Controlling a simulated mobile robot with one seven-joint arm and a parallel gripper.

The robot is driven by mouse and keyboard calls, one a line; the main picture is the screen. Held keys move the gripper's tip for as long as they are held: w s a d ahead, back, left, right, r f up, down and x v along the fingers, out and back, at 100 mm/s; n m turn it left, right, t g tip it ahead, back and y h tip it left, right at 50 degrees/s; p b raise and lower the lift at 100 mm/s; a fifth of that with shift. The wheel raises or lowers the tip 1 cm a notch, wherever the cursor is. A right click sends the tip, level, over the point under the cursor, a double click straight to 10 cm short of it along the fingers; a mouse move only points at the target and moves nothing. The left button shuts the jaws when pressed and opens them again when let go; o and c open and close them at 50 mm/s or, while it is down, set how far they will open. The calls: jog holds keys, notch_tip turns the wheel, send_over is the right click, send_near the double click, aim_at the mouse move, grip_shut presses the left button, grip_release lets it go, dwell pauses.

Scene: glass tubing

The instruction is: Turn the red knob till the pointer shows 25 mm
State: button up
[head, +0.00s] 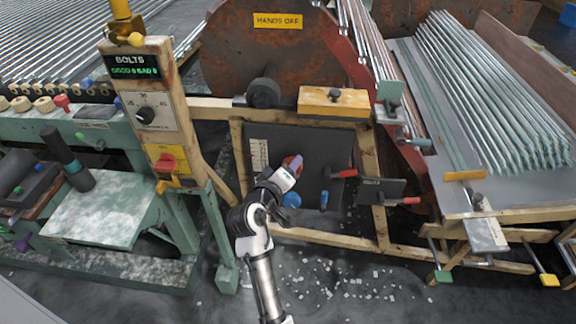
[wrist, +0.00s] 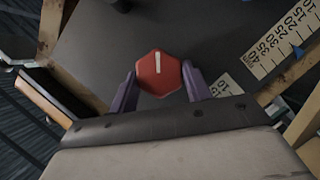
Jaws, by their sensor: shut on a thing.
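The red knob (wrist: 159,73) is six-sided, with a white line on its face that points almost straight up in the wrist view. My gripper (wrist: 160,82) has one purple finger on each side of it and is shut on it. In the head view the knob (head: 292,162) shows partly beyond my gripper (head: 290,171), on a dark panel. A white scale (wrist: 276,42) with black numbers lies at upper right in the wrist view. A small blue mark (wrist: 297,52), perhaps the pointer, is at its edge, roughly near 30; I cannot read it exactly. The scale (head: 259,156) is left of the knob in the head view.
A blue knob (head: 291,200) sits below my gripper. A wooden frame (head: 375,205) surrounds the dark panel (head: 315,145). A post with a dial (head: 146,115) and a red switch stands at left.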

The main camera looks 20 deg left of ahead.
jog(key=shift+w+d+r+m+g+y+p, duration=0.15)
jog(key=shift+m+y+p, duration=0.1)
jog(key=shift+m, duration=0.2)
jog(key=shift+s+a+r+m+g+y+p, duration=0.15)
jog(key=shift+m+y+p, duration=0.1)
jog(key=shift+m, duration=0.2)
jog(key=shift+w+d+f, duration=0.1)
jog(key=o, duration=1)
jog(key=shift+c, duration=0.2)
jog(key=shift+f, duration=0.1)
jog(key=b+v, duration=0.1)
jog(key=v, duration=1.3)
jog(key=shift+b, duration=0.3)
jog(key=shift+w, duration=0.15)
